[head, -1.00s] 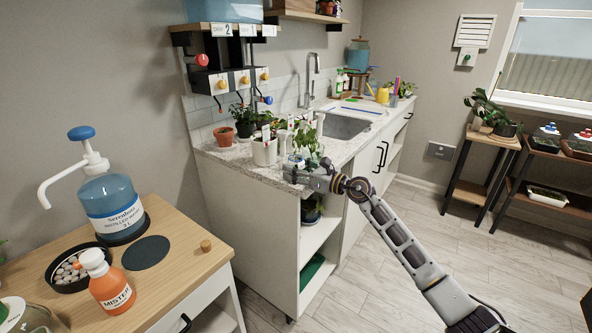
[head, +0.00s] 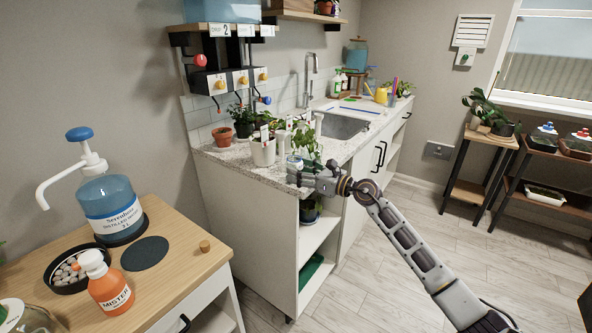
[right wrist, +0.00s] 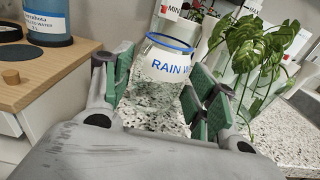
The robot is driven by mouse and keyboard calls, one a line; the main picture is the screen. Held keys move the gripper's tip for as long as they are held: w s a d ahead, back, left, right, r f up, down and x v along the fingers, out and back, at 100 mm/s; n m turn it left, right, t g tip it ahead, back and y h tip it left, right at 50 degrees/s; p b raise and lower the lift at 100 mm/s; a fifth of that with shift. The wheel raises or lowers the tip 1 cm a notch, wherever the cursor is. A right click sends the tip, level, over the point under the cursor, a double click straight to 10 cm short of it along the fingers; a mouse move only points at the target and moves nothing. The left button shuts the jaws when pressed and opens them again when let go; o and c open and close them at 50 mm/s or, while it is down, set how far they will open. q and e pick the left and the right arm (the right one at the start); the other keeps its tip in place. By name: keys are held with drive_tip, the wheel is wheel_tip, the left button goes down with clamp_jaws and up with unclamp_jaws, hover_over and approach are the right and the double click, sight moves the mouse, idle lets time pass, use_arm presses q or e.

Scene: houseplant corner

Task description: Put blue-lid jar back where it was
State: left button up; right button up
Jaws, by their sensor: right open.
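The blue-lid jar (right wrist: 168,62) is clear glass with a blue band at its top and a label reading "RAIN W", the rest cut off by a finger. It stands upright on the speckled counter (right wrist: 150,115). My right gripper (right wrist: 160,80) is open, one green-padded finger on each side of the jar in the picture, with no clear contact. In the head view the right gripper (head: 294,177) is at the counter's front corner, and the jar (head: 295,163) is small and partly hidden behind it. My left gripper is not in view.
Potted plants crowd the jar: a white pot (head: 263,153), a terracotta pot (head: 223,137) and a leafy plant (right wrist: 255,45) right of the gripper. The sink (head: 342,126) lies farther back. A wooden cabinet (head: 185,260) with bottles stands at left. The floor between is clear.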

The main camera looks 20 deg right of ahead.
drive_tip(key=v, duration=0.9)
drive_tip(key=shift+s+d, duration=0.2)
drive_tip(key=shift+s, duration=0.1)
idle(0.9)
drive_tip(key=s+d+f+m+h, duration=0.1)
drive_tip(key=s+f+m+h, duration=0.3)
drive_tip(key=f+m, duration=0.6)
drive_tip(key=s+d+f+m+g+h, duration=0.1)
drive_tip(key=s+f+m+h, duration=0.3)
drive_tip(key=f+m, duration=0.6)
drive_tip(key=s+d+f+m+h, duration=0.15)
drive_tip(key=f+m+h, duration=0.45)
drive_tip(key=m, duration=0.8)
drive_tip(key=s+a+f+m+g+y, duration=0.2)
drive_tip(key=s+a+f+g, duration=0.3)
drive_tip(key=s, duration=0.7)
drive_tip(key=s+a+f+m+g+y, duration=0.2)
drive_tip(key=s+a+f+m+g, duration=0.3)
drive_tip(key=s+a+f, duration=0.4)
wheel_tip(320, 180, down, 2)
drive_tip(key=s+g, duration=0.1)
drive_tip(key=s, duration=0.2)
drive_tip(key=shift+a+f, duration=0.15)
drive_tip(key=shift+a, duration=0.1)
